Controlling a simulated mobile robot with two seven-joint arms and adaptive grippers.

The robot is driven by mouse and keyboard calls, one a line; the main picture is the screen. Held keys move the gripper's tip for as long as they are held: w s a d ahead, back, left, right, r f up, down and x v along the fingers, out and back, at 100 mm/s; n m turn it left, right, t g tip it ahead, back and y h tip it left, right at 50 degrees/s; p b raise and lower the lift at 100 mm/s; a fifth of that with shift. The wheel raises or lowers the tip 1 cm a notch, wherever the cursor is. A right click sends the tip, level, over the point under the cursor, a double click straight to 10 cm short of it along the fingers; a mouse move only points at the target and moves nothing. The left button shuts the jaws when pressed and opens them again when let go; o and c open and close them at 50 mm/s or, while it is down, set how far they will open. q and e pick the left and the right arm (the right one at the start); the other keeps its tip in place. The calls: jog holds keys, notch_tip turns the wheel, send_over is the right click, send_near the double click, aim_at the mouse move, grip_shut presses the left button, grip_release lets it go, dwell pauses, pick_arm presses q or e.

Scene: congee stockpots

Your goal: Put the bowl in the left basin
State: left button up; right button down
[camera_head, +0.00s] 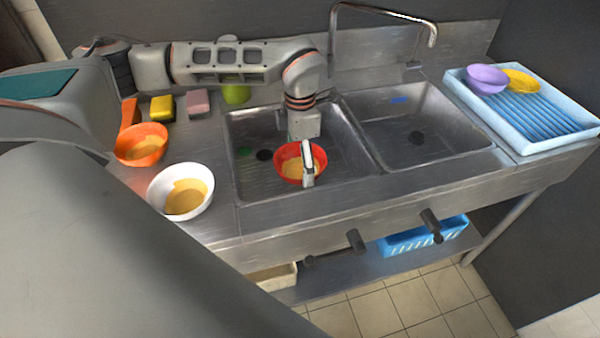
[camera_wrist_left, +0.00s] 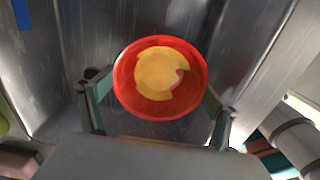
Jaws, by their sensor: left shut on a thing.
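A red bowl (camera_head: 287,167) with yellowish congee residue inside is within the outline of the left basin (camera_head: 243,130). My left gripper (camera_head: 303,156) reaches down from above and is shut on the bowl. In the left wrist view the bowl (camera_wrist_left: 190,66) sits between the two fingers of the gripper (camera_wrist_left: 156,112), roughly upright. One finger shows at the bowl's right side in the head view; the other is mostly hidden. I cannot tell whether the bowl touches the basin floor. My right gripper is not in view.
A yellow sponge (camera_head: 162,108), pink block (camera_head: 198,102) and green cup (camera_head: 236,94) are behind. The right basin (camera_head: 440,145) is empty; a blue rack (camera_head: 540,118) holds bowls.

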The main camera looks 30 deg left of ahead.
aim_at(300, 172)
pick_arm(q)
jog(key=shift+f, duration=2.6)
jog(key=o, duration=1)
jog(key=shift+f, duration=0.15)
jog(key=shift+c, duration=0.2)
notch_tip(300, 172, up, 12)
jog(key=shift+r, duration=0.2)
